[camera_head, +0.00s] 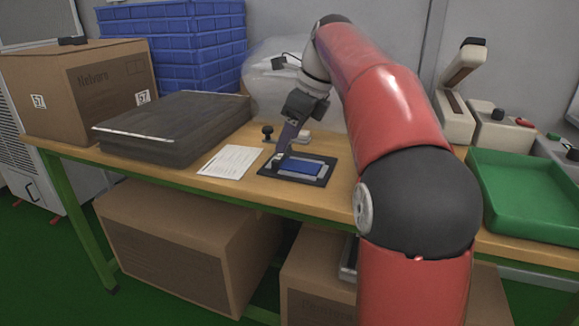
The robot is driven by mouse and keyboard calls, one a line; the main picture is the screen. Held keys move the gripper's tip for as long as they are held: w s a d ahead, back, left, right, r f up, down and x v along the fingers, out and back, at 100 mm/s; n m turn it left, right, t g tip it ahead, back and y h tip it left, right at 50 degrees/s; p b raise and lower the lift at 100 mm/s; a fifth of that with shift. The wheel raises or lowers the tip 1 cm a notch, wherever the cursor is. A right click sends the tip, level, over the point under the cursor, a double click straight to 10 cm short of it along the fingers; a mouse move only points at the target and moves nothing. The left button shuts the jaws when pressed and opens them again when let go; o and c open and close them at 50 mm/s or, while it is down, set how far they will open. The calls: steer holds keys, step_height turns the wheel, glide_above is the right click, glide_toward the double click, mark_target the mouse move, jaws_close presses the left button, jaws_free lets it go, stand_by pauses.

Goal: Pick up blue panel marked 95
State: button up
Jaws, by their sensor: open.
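A blue panel (299,166) lies flat in a dark frame-like fixture (268,172) on the wooden table. No marking on it can be read at this size. My gripper (281,157) is at the end of my red arm, pointing down at the left end of the panel. It is open, with its tips close above or at the panel's edge; I cannot tell whether they touch. The fingers hide part of the panel's left end.
A cardboard box (95,90) stands at far left. Stacked blue crates (185,45) stand behind. A green tray (525,215) is at right. A small black-knobbed item (268,132) stands behind the fixture.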

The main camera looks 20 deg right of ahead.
mark_target(280, 156)
steer(key=b+x, duration=0.1)
steer(key=x, duration=0.3)
steer(key=shift+a+f, duration=0.15)
steer(key=shift+f, duration=0.15)
steer(key=shift+c, duration=0.2)
steer(key=c, duration=0.7)
steer(key=shift+r, duration=0.2)
